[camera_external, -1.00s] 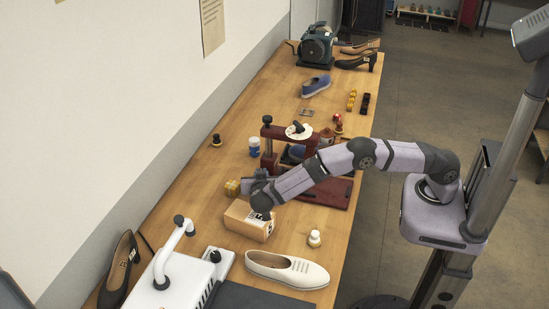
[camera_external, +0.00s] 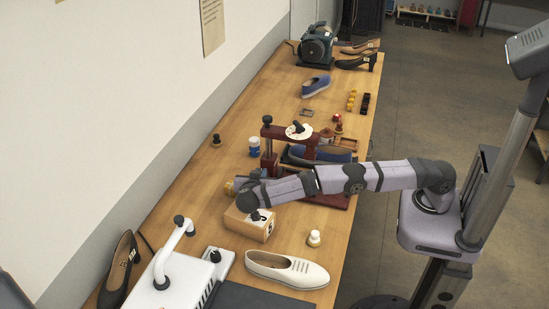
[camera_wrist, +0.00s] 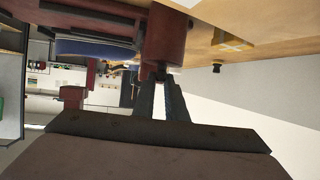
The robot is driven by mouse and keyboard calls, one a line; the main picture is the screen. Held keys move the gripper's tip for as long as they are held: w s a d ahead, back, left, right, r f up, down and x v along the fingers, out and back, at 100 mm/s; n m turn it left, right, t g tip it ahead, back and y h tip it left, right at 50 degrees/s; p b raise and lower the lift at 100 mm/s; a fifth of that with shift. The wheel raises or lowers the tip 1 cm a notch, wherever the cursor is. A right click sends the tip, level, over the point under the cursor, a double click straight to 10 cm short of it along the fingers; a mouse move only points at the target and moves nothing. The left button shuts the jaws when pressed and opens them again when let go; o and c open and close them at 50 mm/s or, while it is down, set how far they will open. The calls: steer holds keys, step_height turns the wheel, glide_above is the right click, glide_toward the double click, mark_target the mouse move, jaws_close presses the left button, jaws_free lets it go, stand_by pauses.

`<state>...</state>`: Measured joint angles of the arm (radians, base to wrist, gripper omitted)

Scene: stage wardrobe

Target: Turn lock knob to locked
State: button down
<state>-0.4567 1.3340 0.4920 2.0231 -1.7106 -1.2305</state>
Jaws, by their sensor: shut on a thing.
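The dark red press (camera_external: 268,158) stands on the table with a blue shoe (camera_external: 320,153) in it. In the wrist view, which is upside down, its round red post (camera_wrist: 168,38) is straight ahead. A small dark lock knob (camera_wrist: 160,73) shows at the post's end. My gripper (camera_wrist: 161,84) has its two grey fingers closed on this knob; they hide part of it. Its marking and turn angle cannot be made out. In the external view my gripper (camera_external: 240,184) is low beside the press, and my wrist hides the knob.
A cardboard box (camera_external: 250,225) stands close below my wrist. A yellow block (camera_wrist: 232,43) lies near the post. A white dial with a black knob (camera_external: 298,130) tops the press. A white shoe (camera_external: 287,269) and a white-knobbed piece (camera_external: 314,238) are nearer the camera.

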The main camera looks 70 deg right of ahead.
steer(key=shift+d+r, duration=0.1)
stand_by(0.4)
steer(key=c, duration=1.8)
jaws_free()
steer(key=shift+r, duration=0.7)
step_height(320, 180, up, 7)
steer(key=shift+r+p, duration=0.1)
steer(key=shift+p, duration=0.55)
steer(key=shift+r+p, duration=0.7)
